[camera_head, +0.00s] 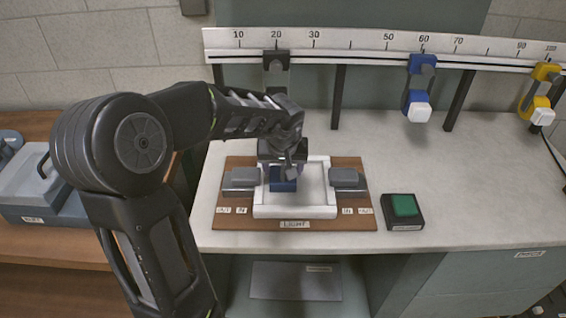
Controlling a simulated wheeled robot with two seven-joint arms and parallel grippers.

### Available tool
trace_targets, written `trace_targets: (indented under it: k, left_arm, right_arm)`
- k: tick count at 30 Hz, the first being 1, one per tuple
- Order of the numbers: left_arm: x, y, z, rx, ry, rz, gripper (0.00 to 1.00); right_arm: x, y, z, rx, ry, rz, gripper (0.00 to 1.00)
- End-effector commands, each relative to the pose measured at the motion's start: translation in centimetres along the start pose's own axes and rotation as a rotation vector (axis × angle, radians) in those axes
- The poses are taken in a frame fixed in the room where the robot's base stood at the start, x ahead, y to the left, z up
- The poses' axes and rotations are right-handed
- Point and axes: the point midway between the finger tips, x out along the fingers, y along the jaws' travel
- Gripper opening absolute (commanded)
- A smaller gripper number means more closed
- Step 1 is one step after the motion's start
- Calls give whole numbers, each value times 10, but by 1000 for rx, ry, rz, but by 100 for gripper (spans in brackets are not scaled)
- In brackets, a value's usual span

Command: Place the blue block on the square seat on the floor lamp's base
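A blue block (283,184) is at the left part of a white square frame (325,211) on a brown board. My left gripper (283,169) reaches down from above, right at the block. Its wrist and dark fingers hide the block's top and part of its sides, so I cannot tell whether the fingers grip it. I also cannot tell whether the block rests on the frame's pale floor or hangs just above it. I see no clear floor lamp; the board (225,221) carries a plate that seems to read "LIGHT". My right gripper is not in view.
Grey pads (347,179) flank the frame. A green button box (404,210) stands to the right. A numbered rail (350,43) at the back carries black, blue (421,75) and yellow (541,95) clamps. The bench (470,190) is clear at right.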

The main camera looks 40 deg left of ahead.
Motion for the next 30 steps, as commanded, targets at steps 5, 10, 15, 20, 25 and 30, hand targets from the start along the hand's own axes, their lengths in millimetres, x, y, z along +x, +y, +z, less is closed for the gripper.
trace_targets:
  k: [5, 10, 15, 20, 25, 30]
  left_arm:
    - [-3, 1, -3, 0, 6, 2, 0]
    - [1, 0, 0, 1, 0, 0, 65]
    - [2, 0, 0, 0, 0, 0, 72]
    - [1, 0, 0, 0, 0, 0, 72]
    - [-6, 0, -1, 0, 1, 0, 72]
    - [-31, 1, -2, 0, 4, 1, 72]
  right_arm:
    - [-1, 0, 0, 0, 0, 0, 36]
    - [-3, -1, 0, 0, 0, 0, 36]
    - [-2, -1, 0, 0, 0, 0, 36]
    - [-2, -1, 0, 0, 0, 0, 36]
    - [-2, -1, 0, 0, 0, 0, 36]
    - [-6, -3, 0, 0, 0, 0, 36]
